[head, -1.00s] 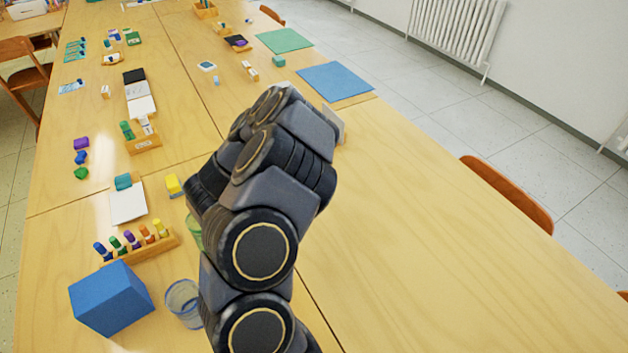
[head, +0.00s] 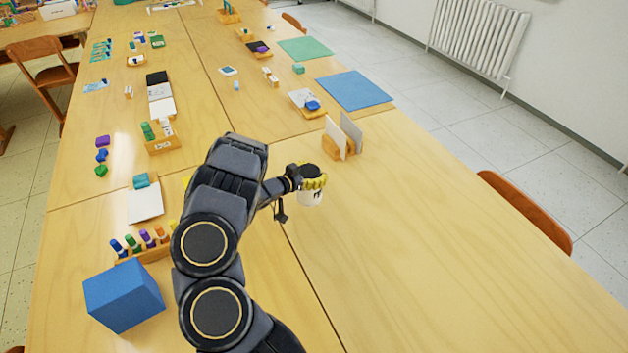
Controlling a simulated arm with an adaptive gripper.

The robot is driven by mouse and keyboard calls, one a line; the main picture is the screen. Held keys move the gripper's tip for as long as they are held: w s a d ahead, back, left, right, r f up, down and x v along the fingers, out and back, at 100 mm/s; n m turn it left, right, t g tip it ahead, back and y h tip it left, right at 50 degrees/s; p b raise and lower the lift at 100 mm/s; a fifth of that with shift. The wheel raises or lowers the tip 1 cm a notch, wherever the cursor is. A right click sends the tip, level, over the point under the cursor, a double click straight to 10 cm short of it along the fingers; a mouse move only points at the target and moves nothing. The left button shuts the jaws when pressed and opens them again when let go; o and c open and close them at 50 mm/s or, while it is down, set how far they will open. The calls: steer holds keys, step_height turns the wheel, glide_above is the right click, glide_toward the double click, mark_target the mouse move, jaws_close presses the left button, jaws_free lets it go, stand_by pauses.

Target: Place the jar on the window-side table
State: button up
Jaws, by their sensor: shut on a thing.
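A small white jar (head: 312,198) with a dark mark on its front shows at the end of my arm. Its upper part is dark, with yellow around it; I cannot tell whether the yellow belongs to the jar or to the fingers. My gripper (head: 308,182) is shut on the jar from the left and holds it roughly upright. The jar is over the near left part of the right-hand table (head: 430,250), just right of the table seam. I cannot tell whether its base touches the tabletop.
A wooden holder with upright cards (head: 338,142) stands behind the jar. A blue mat (head: 355,90) and a green mat (head: 305,49) lie farther back. A blue box (head: 123,296) and a marker rack (head: 145,250) are at left. The right table's near part is clear; a chair (head: 525,210) stands beside it.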

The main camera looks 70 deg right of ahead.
steer(key=shift+w+d+f, duration=0.1)
steer(key=shift+d+f, duration=0.15)
steer(key=shift+d, duration=0.1)
steer(key=shift+f, duration=1.55)
steer(key=shift+f, duration=0.2)
steer(key=o, duration=1.3)
steer(key=shift+r, duration=0.15)
steer(key=v, duration=1.2)
steer(key=shift+w, duration=0.1)
